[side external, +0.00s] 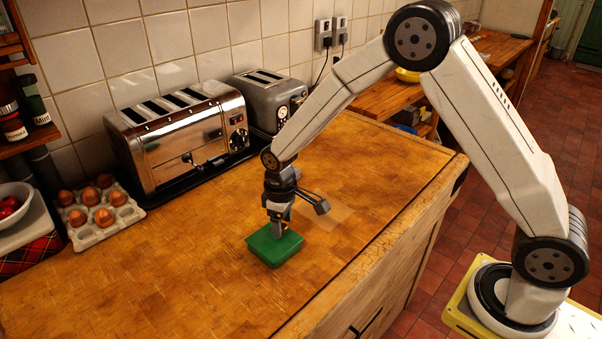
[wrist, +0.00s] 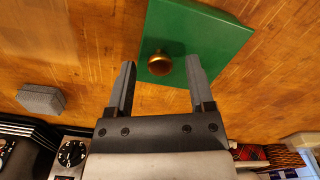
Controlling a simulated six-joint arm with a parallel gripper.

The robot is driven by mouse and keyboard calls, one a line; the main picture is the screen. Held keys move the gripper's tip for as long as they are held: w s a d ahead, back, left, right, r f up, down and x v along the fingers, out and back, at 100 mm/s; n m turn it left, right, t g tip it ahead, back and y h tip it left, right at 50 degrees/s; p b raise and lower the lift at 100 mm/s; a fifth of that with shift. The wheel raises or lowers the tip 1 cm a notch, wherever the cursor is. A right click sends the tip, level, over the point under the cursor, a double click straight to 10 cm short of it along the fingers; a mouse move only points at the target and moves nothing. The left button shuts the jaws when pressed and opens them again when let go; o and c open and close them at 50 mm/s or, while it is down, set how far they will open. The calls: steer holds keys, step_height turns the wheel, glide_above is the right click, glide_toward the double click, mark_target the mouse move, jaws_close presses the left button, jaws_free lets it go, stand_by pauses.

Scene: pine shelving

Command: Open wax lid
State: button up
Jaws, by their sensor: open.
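A green box (side external: 274,246) with a flat green top sits on the wooden worktop. In the wrist view, the green top (wrist: 205,38) has a round brass knob (wrist: 160,63) on it. I cannot tell where a lid seam runs. My gripper (side external: 279,228) points down over the box. In the wrist view, my gripper (wrist: 160,63) is open, with one finger on each side of the knob and a gap on both sides. The knob is hidden behind the fingers in the side view. How high the fingertips are relative to it is hard to tell.
A chrome toaster (side external: 180,135) and a grey toaster (side external: 266,98) stand along the tiled wall. An egg tray (side external: 100,212) and a white bowl (side external: 12,205) are at the left. A grey block (wrist: 42,98) shows in the wrist view. The worktop (side external: 190,270) around the box is clear.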

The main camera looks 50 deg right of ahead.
jaws_close()
stand_by(1.4)
